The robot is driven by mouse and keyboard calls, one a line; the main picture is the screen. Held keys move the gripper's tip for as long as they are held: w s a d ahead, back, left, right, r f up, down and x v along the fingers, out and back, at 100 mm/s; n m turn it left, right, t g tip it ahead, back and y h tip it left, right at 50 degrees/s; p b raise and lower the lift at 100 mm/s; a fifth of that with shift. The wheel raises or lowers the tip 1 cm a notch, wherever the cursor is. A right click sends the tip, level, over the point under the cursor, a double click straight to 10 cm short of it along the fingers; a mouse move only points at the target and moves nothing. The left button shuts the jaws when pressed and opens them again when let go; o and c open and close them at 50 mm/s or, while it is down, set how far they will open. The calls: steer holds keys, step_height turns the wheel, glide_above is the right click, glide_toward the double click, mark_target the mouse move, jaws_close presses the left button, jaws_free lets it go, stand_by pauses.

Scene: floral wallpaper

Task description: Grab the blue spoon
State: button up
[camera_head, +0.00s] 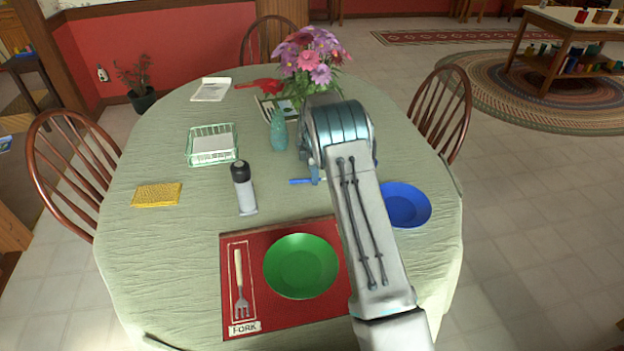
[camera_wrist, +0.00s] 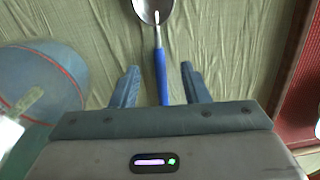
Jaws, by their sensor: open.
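The blue spoon (camera_wrist: 161,75) lies on the green tablecloth, with a blue handle and a shiny metal bowl. In the wrist view its handle runs between the two fingers of my gripper (camera_wrist: 159,72), and its bowl extends past the fingertips at the top. My gripper is open, with a gap on both sides of the handle. In the head view my gripper (camera_head: 315,174) is low over the table, and the blue handle end of the spoon (camera_head: 299,181) shows to its left. The spoon's bowl is hidden there behind my arm. The height of the fingertips above the cloth is unclear.
A red placemat (camera_head: 235,280) with a green plate (camera_head: 300,265) and fork (camera_head: 240,284) lies nearer. A blue bowl (camera_head: 405,204) is to the right. A teal bottle (camera_head: 278,132) and flowers (camera_head: 310,58) stand behind; a shaker (camera_head: 243,189), basket (camera_head: 211,146) and sponge (camera_head: 157,194) are left.

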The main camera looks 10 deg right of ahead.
steer(key=shift+f, duration=0.65)
jaws_close()
steer(key=shift+r, duration=0.15)
